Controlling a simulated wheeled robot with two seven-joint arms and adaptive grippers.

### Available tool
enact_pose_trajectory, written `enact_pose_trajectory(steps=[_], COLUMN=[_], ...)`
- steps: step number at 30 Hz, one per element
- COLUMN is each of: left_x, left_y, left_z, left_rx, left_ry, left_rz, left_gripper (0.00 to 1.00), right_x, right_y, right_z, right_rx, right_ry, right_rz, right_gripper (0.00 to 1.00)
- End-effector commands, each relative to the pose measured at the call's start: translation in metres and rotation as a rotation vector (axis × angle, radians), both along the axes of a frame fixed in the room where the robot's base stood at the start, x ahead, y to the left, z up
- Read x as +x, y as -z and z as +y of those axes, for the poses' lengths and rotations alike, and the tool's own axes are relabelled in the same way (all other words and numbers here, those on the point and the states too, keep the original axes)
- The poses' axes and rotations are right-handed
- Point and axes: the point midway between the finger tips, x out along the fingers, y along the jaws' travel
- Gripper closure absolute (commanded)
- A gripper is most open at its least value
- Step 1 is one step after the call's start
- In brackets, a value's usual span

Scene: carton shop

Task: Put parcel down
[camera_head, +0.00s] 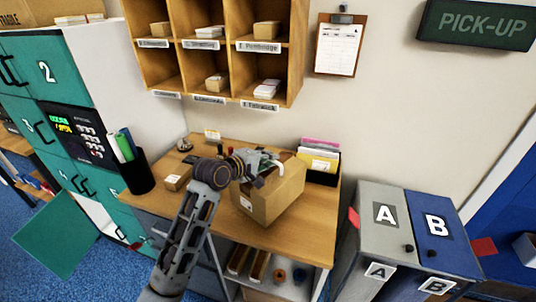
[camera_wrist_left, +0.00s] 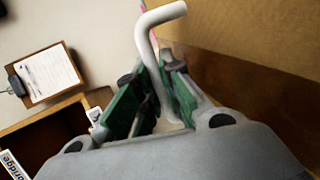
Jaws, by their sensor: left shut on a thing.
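A brown cardboard parcel (camera_head: 277,199) with a small white label is at the middle of the wooden desk (camera_head: 308,224); I cannot tell whether its base touches the top. My left gripper (camera_head: 266,161) is at the parcel's upper back-left edge. In the left wrist view, its green-padded fingers (camera_wrist_left: 158,85) close around a bent grey rod (camera_wrist_left: 148,45). Brown cardboard, likely the parcel (camera_wrist_left: 250,35), fills the upper right, beside the fingers rather than visibly between them. The fingers hide part of the parcel's top. My right gripper is not in view.
A small box (camera_head: 177,178) and a black pen cup (camera_head: 136,173) are on the desk's left. A black file holder (camera_head: 323,176) stands at back right. Pigeonholes (camera_head: 296,50) hang above. Grey and blue bins, A (camera_head: 374,220) and B (camera_head: 437,228), stand right. The desk front is clear.

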Motion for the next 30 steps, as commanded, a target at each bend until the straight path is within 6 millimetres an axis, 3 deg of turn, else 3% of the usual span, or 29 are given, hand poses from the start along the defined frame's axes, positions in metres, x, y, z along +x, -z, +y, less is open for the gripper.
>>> enact_pose_trajectory(steps=[10, 22, 30], left_x=[0.000, 0.000, 0.001], left_y=[-0.003, 0.029, 0.033], left_z=[0.000, 0.000, 0.000], left_rx=[-0.004, -0.003, -0.004], left_ry=[-0.001, -0.001, -0.001], left_rz=[-0.007, -0.006, -0.009], left_gripper=[1.00, 1.00, 1.00], right_x=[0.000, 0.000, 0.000], right_y=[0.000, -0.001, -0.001], right_z=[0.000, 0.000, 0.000], right_rx=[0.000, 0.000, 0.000], right_ry=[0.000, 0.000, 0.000], right_rz=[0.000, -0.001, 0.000], right_gripper=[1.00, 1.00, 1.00])
